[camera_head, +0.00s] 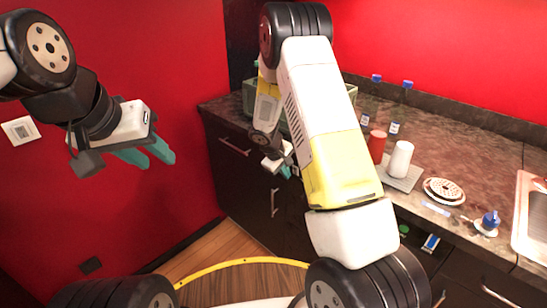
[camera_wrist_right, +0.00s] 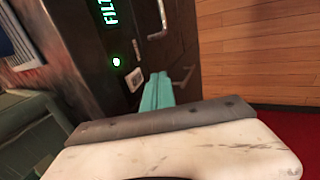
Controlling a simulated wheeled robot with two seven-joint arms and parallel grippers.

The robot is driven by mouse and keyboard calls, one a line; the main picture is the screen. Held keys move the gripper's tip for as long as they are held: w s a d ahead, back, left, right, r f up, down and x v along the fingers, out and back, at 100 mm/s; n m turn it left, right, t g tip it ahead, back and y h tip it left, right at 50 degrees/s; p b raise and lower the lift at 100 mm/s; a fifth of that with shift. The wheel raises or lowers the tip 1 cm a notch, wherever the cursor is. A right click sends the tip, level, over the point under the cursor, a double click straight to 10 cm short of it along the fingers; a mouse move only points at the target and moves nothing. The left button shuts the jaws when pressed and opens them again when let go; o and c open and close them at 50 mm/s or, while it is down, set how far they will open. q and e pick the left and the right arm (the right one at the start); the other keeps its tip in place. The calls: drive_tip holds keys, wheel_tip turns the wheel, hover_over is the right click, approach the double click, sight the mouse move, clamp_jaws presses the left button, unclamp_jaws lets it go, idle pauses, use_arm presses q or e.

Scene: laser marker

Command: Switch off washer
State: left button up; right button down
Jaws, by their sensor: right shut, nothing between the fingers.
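The dark machine front (camera_wrist_right: 85,55), which I take to be the washer, shows in the right wrist view. It has a green lit display (camera_wrist_right: 108,12), a glowing round light (camera_wrist_right: 116,62) and a small pale-framed switch (camera_wrist_right: 133,80). My right gripper (camera_wrist_right: 158,84) has its teal fingers shut together, just right of the switch; I cannot tell whether they touch the panel. In the head view my right gripper (camera_head: 287,171) is small and partly hidden by my arm, near the dark cabinet fronts. My left gripper (camera_head: 148,154) is open and empty before the red wall.
Metal handles (camera_wrist_right: 182,76) stick out close to my right fingers. Wood floor (camera_wrist_right: 250,45) lies beyond.

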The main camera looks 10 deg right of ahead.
sight(295, 170)
drive_tip(key=shift+w+d+r, duration=0.2)
drive_tip(key=shift+w+d, duration=0.3)
drive_tip(key=shift+d, duration=0.1)
drive_tip(key=shift+w+d+r, duration=0.15)
drive_tip(key=shift+w+d, duration=0.3)
drive_tip(key=shift+d, duration=0.15)
drive_tip(key=shift+d, duration=0.1)
